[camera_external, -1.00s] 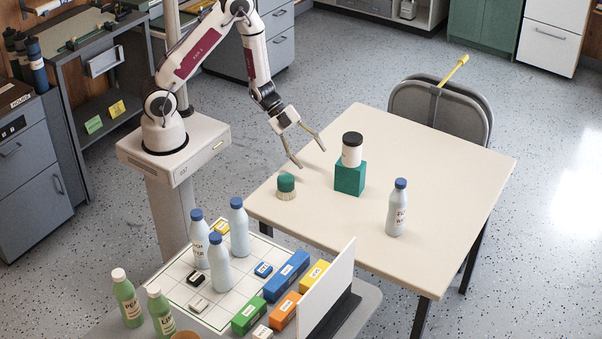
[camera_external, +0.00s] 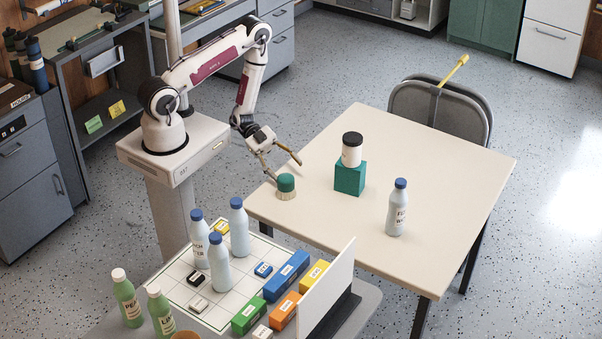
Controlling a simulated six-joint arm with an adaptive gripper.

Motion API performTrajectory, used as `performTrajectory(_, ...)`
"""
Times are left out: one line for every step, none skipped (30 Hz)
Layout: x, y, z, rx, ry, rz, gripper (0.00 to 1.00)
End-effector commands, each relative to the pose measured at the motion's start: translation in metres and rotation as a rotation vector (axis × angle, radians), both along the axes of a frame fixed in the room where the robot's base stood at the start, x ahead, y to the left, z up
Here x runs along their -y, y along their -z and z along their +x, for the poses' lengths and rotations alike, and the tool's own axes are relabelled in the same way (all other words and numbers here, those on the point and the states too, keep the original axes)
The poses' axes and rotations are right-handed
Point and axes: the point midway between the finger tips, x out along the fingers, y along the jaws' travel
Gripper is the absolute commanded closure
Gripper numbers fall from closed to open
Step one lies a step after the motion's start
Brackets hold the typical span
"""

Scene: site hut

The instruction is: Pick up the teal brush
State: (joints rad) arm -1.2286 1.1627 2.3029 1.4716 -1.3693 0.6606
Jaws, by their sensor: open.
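The teal brush (camera_external: 286,187) stands upright near the left corner of the cream table (camera_external: 440,240), its round teal handle up and its pale bristles down. My gripper (camera_external: 287,171) is open just above and behind the brush, with its fingers pointing down and to the right. One fingertip is close to the left side of the teal handle and the other is to the upper right. I cannot tell whether a finger touches the brush. Nothing is held between the fingers.
A teal block (camera_external: 349,178) with a black-lidded white jar (camera_external: 352,149) on it stands right of the brush. A blue-capped bottle (camera_external: 397,208) stands further right. A gridded board (camera_external: 182,297) in front holds bottles and coloured blocks. A white panel (camera_external: 327,287) stands beside it.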

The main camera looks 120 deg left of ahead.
Motion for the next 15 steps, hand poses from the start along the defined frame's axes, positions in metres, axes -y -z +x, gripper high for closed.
performTrajectory(0.004, 0.003, -0.003, 0.013, -0.002, -0.038, 0.41)
performTrajectory(0.007, 0.003, -0.005, 0.023, 0.000, -0.061, 0.41)
performTrajectory(0.010, 0.004, -0.007, 0.033, 0.002, -0.094, 0.41)
performTrajectory(0.013, 0.005, -0.008, 0.041, 0.005, -0.120, 0.41)
performTrajectory(0.016, 0.006, -0.010, 0.048, 0.007, -0.146, 0.41)
performTrajectory(0.020, 0.007, -0.011, 0.057, 0.011, -0.182, 0.41)
performTrajectory(0.022, 0.008, -0.013, 0.063, 0.014, -0.208, 0.41)
performTrajectory(0.025, 0.008, -0.014, 0.067, 0.018, -0.234, 0.41)
performTrajectory(0.028, 0.009, -0.016, 0.074, 0.022, -0.265, 0.41)
performTrajectory(0.031, 0.010, -0.017, 0.077, 0.025, -0.287, 0.41)
performTrajectory(0.033, 0.010, -0.018, 0.081, 0.029, -0.306, 0.41)
performTrajectory(0.035, 0.010, -0.019, 0.085, 0.032, -0.329, 0.41)
performTrajectory(0.037, 0.011, -0.020, 0.087, 0.034, -0.344, 0.41)
performTrajectory(0.038, 0.011, -0.021, 0.089, 0.037, -0.356, 0.41)
performTrajectory(0.039, 0.011, -0.022, 0.091, 0.039, -0.369, 0.41)
